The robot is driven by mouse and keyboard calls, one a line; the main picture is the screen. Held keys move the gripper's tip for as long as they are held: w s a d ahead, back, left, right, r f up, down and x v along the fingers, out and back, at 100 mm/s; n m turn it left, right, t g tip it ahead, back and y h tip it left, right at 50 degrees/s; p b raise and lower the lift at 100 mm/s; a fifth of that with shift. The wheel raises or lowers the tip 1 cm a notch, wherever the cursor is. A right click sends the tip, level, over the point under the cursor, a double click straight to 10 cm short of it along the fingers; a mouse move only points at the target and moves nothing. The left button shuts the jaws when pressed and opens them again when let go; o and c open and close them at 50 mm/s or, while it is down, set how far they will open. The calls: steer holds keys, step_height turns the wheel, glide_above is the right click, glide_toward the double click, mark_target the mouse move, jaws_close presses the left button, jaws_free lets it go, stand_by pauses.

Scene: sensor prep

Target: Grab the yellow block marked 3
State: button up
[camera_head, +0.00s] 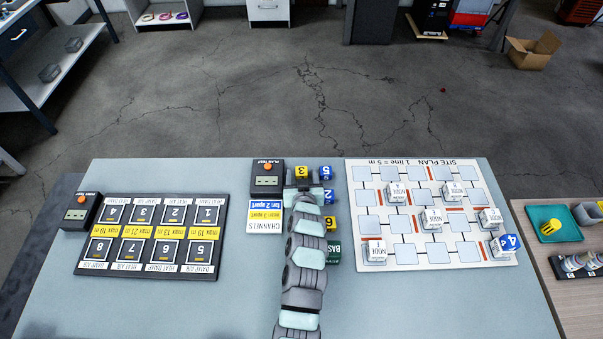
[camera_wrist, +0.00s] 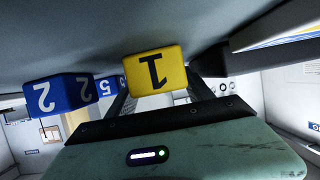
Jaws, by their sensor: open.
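The yellow block marked 3 (camera_head: 302,172) sits on the grey table at the far end of the block group, left of the blue block marked 5 (camera_head: 326,172). My gripper (camera_head: 302,183) is open above the table, just on the near side of the 3 and very close to it. In the wrist view a yellow block marked 1 (camera_wrist: 155,72) stands in front of the fingers, which reach past it on both sides. It hides what lies between the fingertips, and the 3 cannot be made out there. I cannot tell whether the fingers flank the 3.
Blue 2 (camera_head: 329,196) and yellow 6 (camera_head: 329,223) stand close on the right; the 2 (camera_wrist: 60,95) also shows in the wrist view. A plan test box (camera_head: 267,178) and channels card (camera_head: 265,217) lie left. The site plan board (camera_head: 352,215) is right.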

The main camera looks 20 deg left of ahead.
steer(key=shift+c, duration=0.2)
jaws_close()
stand_by(0.3)
